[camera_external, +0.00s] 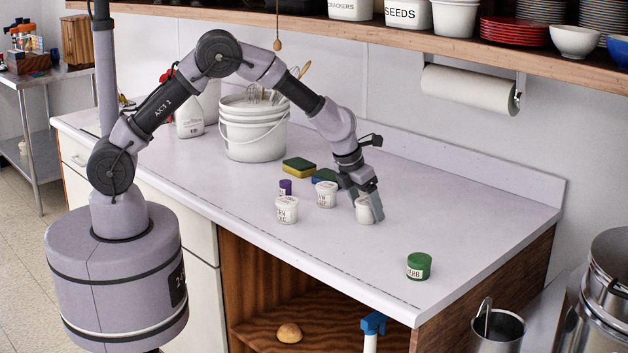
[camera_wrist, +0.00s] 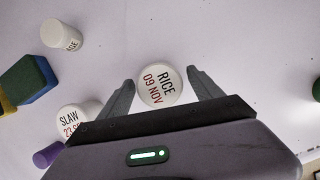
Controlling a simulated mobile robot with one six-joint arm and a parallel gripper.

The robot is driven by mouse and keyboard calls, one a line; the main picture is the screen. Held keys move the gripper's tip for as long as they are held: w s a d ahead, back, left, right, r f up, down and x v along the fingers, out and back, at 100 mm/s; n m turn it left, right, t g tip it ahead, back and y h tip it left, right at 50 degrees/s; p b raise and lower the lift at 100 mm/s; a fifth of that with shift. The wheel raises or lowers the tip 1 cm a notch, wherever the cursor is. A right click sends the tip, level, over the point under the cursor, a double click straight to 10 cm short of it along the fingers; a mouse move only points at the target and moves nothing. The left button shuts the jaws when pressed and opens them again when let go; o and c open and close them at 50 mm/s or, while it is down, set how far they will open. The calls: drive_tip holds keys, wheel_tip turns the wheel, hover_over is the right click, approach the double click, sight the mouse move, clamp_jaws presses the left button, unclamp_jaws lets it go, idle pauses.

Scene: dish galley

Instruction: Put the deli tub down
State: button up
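The deli tub, small and white with a round lid reading RICE 09 NOV, is between my fingertips in the wrist view (camera_wrist: 160,86). In the external view the tub (camera_external: 364,211) is upright, partly hidden by a finger, over the white counter (camera_external: 450,205).
A green tub (camera_external: 419,265) stands near the front edge. The counter to the right is clear.

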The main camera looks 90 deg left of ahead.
drive_tip(key=shift+r, duration=0.25)
drive_tip(key=s+d+r+n+p, duration=0.2)
drive_tip(key=s+d+r+n, duration=0.3)
drive_tip(key=r, duration=0.5)
drive_tip(key=s+d+r+n+p, duration=0.2)
drive_tip(key=s+r+n, duration=0.1)
drive_tip(key=s+r, duration=0.65)
drive_tip(key=s+d+r+n+t, duration=0.1)
drive_tip(key=s+d+n, duration=0.2)
drive_tip(key=s+n, duration=0.5)
drive_tip(key=s+d+r+n+t, duration=0.1)
drive_tip(key=s+d+r+n, duration=0.1)
drive_tip(key=s+n, duration=0.6)
drive_tip(key=s+d, duration=0.1)
drive_tip(key=s, duration=0.4)
drive_tip(key=shift+r+n, duration=0.2)
drive_tip(key=shift+n, duration=0.2)
